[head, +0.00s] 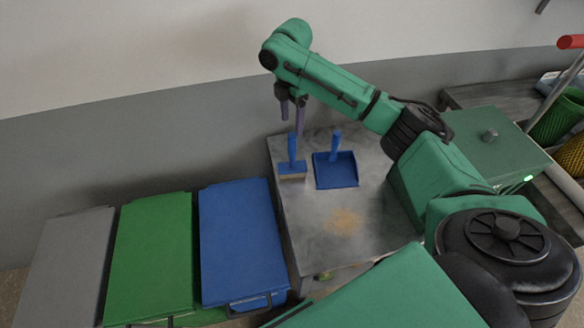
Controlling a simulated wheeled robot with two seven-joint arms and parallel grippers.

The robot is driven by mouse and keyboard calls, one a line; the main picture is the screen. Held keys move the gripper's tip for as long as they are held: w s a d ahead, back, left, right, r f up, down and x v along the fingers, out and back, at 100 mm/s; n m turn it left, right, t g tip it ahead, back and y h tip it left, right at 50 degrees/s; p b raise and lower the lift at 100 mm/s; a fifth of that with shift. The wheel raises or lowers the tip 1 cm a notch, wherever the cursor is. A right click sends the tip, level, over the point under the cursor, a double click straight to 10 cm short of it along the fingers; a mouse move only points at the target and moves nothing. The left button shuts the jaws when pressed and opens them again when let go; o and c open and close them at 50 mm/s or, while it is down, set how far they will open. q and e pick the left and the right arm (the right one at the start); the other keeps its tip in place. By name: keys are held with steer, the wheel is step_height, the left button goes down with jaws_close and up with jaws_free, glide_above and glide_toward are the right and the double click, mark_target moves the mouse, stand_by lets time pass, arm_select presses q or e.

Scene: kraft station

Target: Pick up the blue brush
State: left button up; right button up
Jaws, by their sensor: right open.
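The blue brush (291,164) stands on the metal table (310,222) near its far left edge, with its handle pointing up and pale bristles below. My right gripper (292,112) is open and hangs just above the top of the brush handle, with the fingers pointing down. In this view the fingertips end close to the handle; I cannot tell the exact gap. A blue dustpan (336,170) lies right beside the brush, its handle pointing up. My left gripper is not in view.
A patch of tan crumbs (343,221) lies on the table. Bins with blue (241,240), green (150,255) and grey (68,262) lids stand to the left. A green box (495,145) with a knob is at the right. The wall is close behind the table.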

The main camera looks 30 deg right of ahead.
mark_target(292, 152)
steer(key=f+p, duration=0.1)
steer(key=f, duration=0.2)
steer(key=f+p, duration=0.1)
steer(key=f, duration=0.2)
steer(key=f+p, duration=0.2)
steer(key=f, duration=0.1)
steer(key=shift+s+a+f, duration=0.15)
steer(key=shift+s+f, duration=0.1)
steer(key=shift+s, duration=0.1)
step_height(292, 152, down, 3)
steer(key=shift+f, duration=0.1)
jaws_close()
